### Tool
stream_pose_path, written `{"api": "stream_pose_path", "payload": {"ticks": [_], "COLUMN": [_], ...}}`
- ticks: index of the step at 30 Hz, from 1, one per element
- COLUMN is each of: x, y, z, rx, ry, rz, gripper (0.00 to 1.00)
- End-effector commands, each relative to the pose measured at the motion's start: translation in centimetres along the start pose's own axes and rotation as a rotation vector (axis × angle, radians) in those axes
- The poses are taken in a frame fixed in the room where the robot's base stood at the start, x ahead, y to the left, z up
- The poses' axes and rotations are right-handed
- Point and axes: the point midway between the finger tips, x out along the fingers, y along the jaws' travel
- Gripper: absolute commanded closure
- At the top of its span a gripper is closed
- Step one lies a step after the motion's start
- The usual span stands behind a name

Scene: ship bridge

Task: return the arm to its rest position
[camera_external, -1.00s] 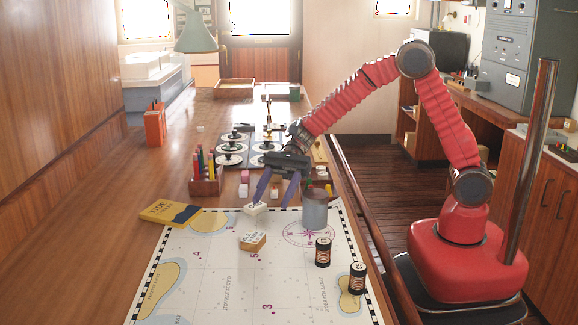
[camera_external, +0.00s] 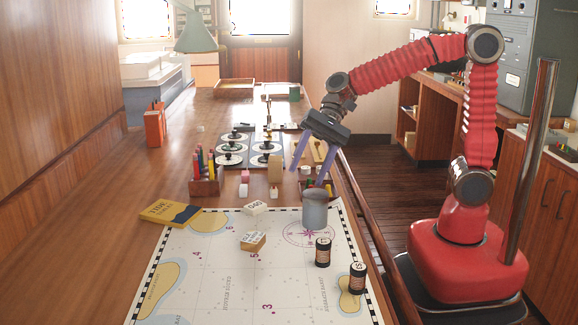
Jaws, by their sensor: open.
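My red arm stands on its base at the right, bent up and over toward the table (camera_external: 95,270). My gripper (camera_external: 309,178) points down with its two purple fingers apart and nothing between them. It hangs near the back edge of the chart (camera_external: 215,285), close above or behind a grey metal cup (camera_external: 315,210); the exact gap cannot be told.
On the chart are a white block (camera_external: 254,208), a tan-sided block (camera_external: 253,241) and two dark spools (camera_external: 322,252) (camera_external: 357,278). A yellow book (camera_external: 170,213) lies left. A pencil holder (camera_external: 205,186) and a dial panel (camera_external: 231,159) stand behind. A metal post (camera_external: 530,160) rises beside my arm.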

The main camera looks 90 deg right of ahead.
Motion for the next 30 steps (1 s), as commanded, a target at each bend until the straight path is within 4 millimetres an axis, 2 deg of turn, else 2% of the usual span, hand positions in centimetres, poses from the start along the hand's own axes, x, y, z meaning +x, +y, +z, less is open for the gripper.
{"api": "stream_pose_path", "payload": {"ticks": [6,15,30], "x": [-1.5,-4.2,-9.4], "y": [3.8,9.3,16.9], "z": [1.9,3.3,2.5], "rx": [-0.245,-0.625,-1.277], "ry": [0.074,0.189,0.392], "rz": [0.078,0.203,0.443], "gripper": [0.47,0.47,0.47]}}
